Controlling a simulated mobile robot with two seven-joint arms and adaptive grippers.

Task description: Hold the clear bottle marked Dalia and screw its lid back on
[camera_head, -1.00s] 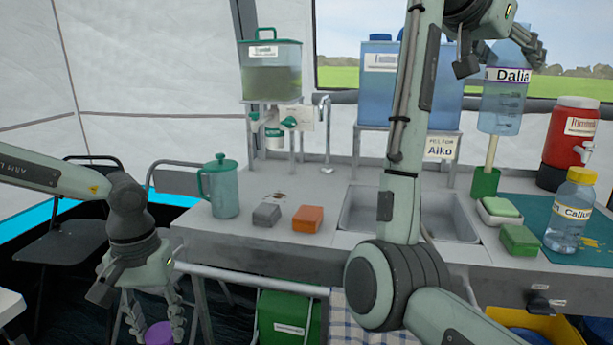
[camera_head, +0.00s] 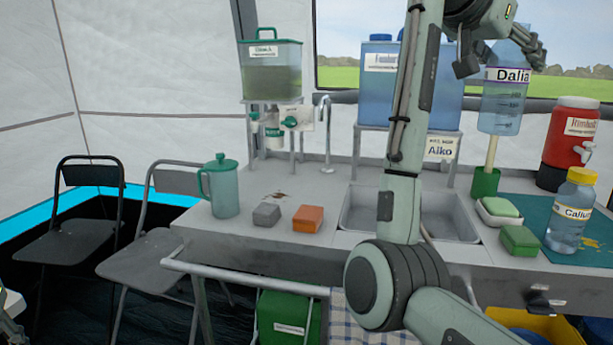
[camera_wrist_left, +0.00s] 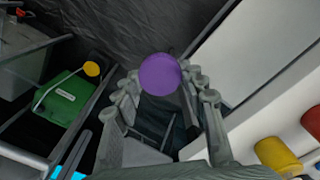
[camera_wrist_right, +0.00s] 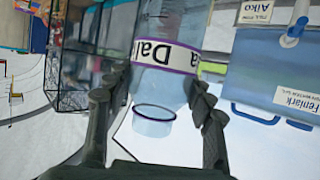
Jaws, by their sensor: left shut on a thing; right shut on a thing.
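The clear bottle marked Dalia (camera_head: 505,103) is held upright in the air at the upper right of the head view. My right gripper (camera_head: 502,52) is shut around its upper part. In the right wrist view my right gripper (camera_wrist_right: 160,88) has fingers on both sides of the bottle (camera_wrist_right: 160,82), and its open, lidless neck (camera_wrist_right: 154,122) points toward the palm. In the left wrist view my left gripper (camera_wrist_left: 163,88) is shut on a round purple lid (camera_wrist_left: 160,72), away from the bottle. In the head view only a sliver of the left arm shows at the lower left corner.
Below the bottle are a green cup with a brush (camera_head: 486,183), green sponges (camera_head: 519,240) and the Calium bottle (camera_head: 568,218). A red dispenser (camera_head: 570,135) stands right. The sink (camera_head: 450,215) is mid-counter. A teal jug (camera_head: 222,190) and chairs (camera_head: 75,235) stand left.

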